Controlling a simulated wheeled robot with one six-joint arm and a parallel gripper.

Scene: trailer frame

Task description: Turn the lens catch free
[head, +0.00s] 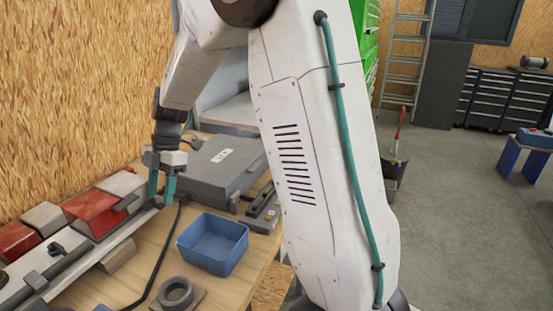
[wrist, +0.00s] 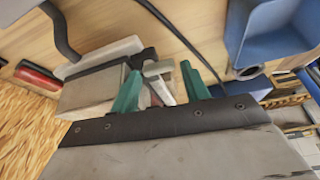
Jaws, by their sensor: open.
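My gripper (head: 161,196) points down at the right end of the lamp bar, its two teal fingers apart. In the wrist view the open fingers (wrist: 160,68) stand either side of a small pale grey catch (wrist: 158,69). There is a visible gap at the right finger; I cannot tell whether the left one touches. In the head view the catch is too small and covered to make out clearly. A red lens (head: 93,212) with a pale grey end block (head: 122,183) sits on the bar, left of my gripper.
A second red lens (head: 17,240) lies further left. A blue open bin (head: 213,245) stands right of the gripper on the wooden bench, with a grey case (head: 218,165) behind. A black cable (head: 164,262) runs between bar and bin. A grey ring (head: 176,292) lies in front.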

